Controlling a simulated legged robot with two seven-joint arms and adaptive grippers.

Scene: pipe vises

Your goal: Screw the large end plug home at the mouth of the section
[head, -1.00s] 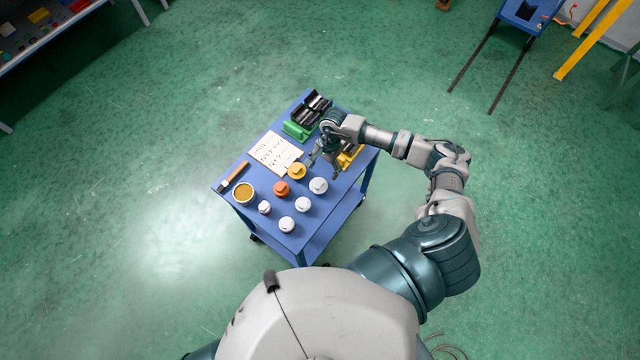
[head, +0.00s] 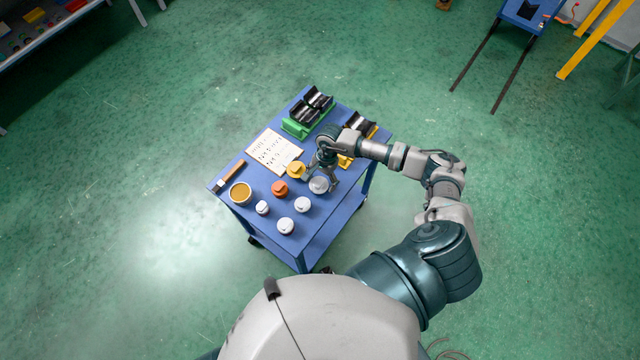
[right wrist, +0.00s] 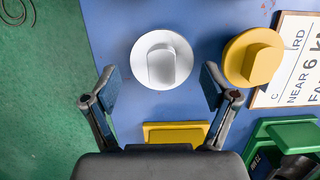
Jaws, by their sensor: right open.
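Several plugs with raised grips stand on the blue cart. A broad white plug (head: 318,185) is right below my right gripper (head: 325,178) in the head view. In the right wrist view the white plug (right wrist: 162,60) lies ahead of and between the open fingers of the right gripper (right wrist: 157,80), which hold nothing. A yellow plug (head: 296,170) stands beside it and also shows in the right wrist view (right wrist: 254,57). A green vise (head: 300,128) with black jaws and a yellow vise (head: 346,161) stand at the cart's far side. I cannot make out a pipe section. My left gripper is out of view.
An orange plug (head: 279,188) and smaller white plugs (head: 286,225) stand near the front. A tin of brown paste (head: 240,192), a brush (head: 230,175) and a lettered card (head: 274,151) lie to the left. Green floor surrounds the cart (head: 335,217).

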